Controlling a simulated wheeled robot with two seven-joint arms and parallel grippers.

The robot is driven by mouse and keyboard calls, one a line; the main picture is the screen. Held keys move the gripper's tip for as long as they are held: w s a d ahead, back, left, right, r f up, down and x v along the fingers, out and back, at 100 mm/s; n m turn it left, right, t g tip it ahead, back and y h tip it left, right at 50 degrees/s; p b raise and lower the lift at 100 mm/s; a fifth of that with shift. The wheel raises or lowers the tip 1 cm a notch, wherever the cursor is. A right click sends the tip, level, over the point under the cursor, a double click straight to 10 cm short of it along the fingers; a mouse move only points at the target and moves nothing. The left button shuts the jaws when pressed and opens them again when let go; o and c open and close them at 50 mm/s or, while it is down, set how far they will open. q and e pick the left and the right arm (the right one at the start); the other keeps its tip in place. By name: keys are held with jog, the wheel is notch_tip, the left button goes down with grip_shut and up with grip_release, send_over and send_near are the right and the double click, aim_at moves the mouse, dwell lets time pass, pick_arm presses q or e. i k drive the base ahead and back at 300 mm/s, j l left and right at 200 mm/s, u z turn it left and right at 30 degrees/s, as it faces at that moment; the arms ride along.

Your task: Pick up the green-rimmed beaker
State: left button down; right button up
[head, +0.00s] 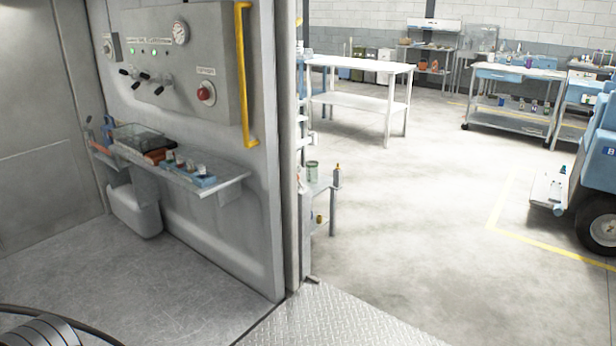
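A small greenish container with a green upper edge (313,169) stands upright on a narrow shelf just past the edge of the grey wall panel. It looks like the green-rimmed beaker, but it is too small to be sure. The panel's edge and white fittings stand close on its left. Neither of my grippers is in view, and nothing touches the container.
A wall shelf (215,187) holds trays and small items below a control panel (180,60) with a yellow handle (246,75). A white table (360,67) and workbenches stand behind. A blue wheeled machine (597,165) is at right. The concrete floor between is clear.

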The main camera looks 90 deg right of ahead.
aim_at(312, 167)
jog(key=z, duration=3.2)
jog(key=i+z, duration=0.2)
jog(key=i, duration=0.5)
jog(key=i+j+z, duration=0.15)
jog(key=i, duration=0.55)
jog(key=i+l+z, duration=0.3)
jog(key=i, duration=1)
jog(key=i+j+z, duration=0.25)
jog(key=i, duration=1.05)
jog(key=i+u, duration=0.2)
jog(key=i, duration=0.4)
jog(key=i+u, duration=0.2)
jog(key=i, duration=0.4)
jog(key=i+u, duration=0.2)
jog(key=i, duration=0.4)
jog(key=i+l+u, duration=0.2)
jog(key=i, duration=0.35)
jog(key=i+l+u, duration=0.15)
jog(key=u, duration=2.55)
jog(key=i+l, duration=0.05)
